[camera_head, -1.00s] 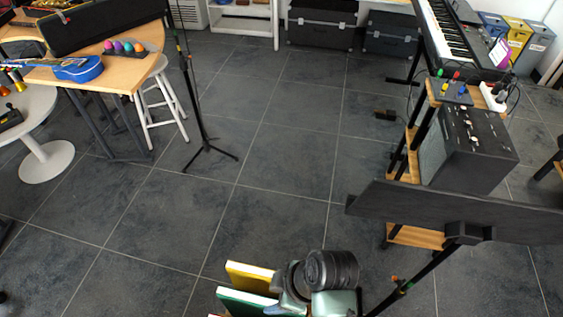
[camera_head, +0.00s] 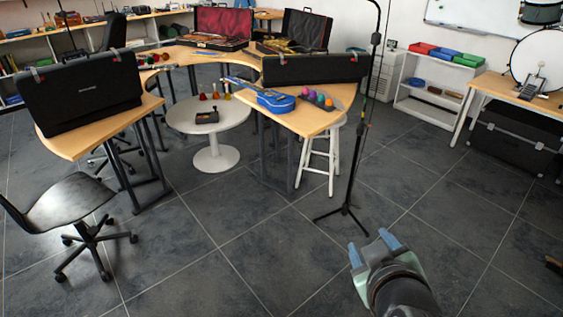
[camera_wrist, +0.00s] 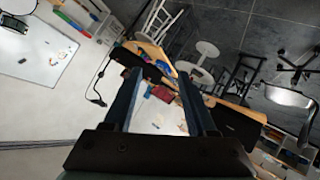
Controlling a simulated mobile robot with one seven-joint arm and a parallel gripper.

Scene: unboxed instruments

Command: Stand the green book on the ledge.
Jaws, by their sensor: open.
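My gripper (camera_head: 373,247) is at the lower right of the head view, raised over the dark tiled floor. Its two blue fingers are apart with nothing between them. In the wrist view the dark fingers (camera_wrist: 158,76) are also spread and empty, with the distant room seen through the gap. No green book shows in either current view. I cannot pick out the ledge in either current view.
A black stand (camera_head: 346,210) rises from the floor just beyond my gripper. A wooden table (camera_head: 318,121) with a blue guitar (camera_head: 276,101), a white stool (camera_head: 322,160) and a round white table (camera_head: 238,117) are further back. A black chair (camera_head: 70,205) is at left. Floor in front is clear.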

